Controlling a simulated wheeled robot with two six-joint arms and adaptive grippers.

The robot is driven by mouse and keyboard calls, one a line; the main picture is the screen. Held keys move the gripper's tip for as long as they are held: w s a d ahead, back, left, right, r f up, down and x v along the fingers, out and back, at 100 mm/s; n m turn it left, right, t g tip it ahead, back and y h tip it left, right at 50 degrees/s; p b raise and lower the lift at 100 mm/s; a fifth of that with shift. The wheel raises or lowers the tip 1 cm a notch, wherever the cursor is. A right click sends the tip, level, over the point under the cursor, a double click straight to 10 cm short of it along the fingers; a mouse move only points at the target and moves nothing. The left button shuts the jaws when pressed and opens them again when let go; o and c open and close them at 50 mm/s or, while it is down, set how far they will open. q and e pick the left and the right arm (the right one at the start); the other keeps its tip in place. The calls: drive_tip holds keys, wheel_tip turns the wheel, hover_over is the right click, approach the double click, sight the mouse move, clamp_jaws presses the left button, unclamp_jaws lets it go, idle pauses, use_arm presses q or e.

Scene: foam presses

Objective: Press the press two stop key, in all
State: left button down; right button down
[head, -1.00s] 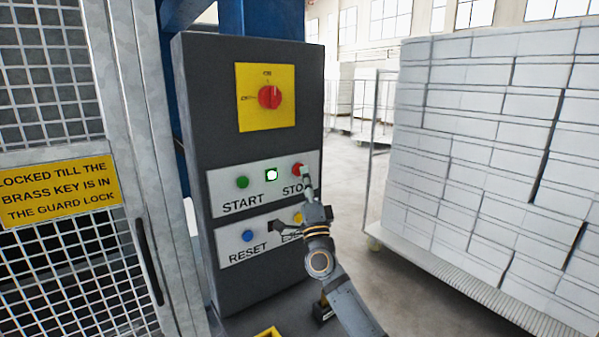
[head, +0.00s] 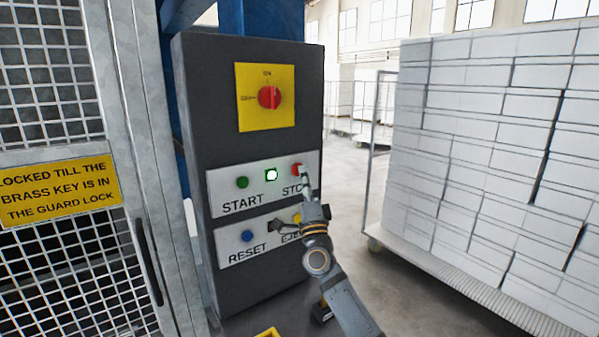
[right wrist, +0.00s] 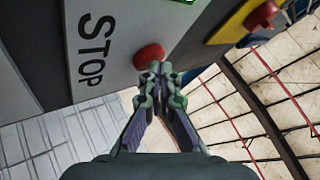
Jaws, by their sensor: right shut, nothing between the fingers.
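The red stop key (head: 297,169) is at the upper right of the dark control box (head: 198,120), above the word STOP. My right gripper (head: 303,176) is shut and empty, with its fingertips right at the stop key. In the right wrist view the shut fingertips (right wrist: 153,72) overlap the lower edge of the red stop key (right wrist: 149,56). I cannot tell whether they touch it or how far it is pushed in. My left gripper is not in view.
A green start key (head: 242,182), a blue reset key (head: 248,236) and a yellow eject key (head: 297,218) are on the same box. A red rotary switch (head: 269,97) is above. A mesh guard (head: 60,250) stands left; a cart of white blocks (head: 480,150) stands right.

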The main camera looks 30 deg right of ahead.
drive_tip(key=shift+y, duration=0.3)
drive_tip(key=shift+s+p, duration=0.7)
drive_tip(key=shift+s, duration=0.05)
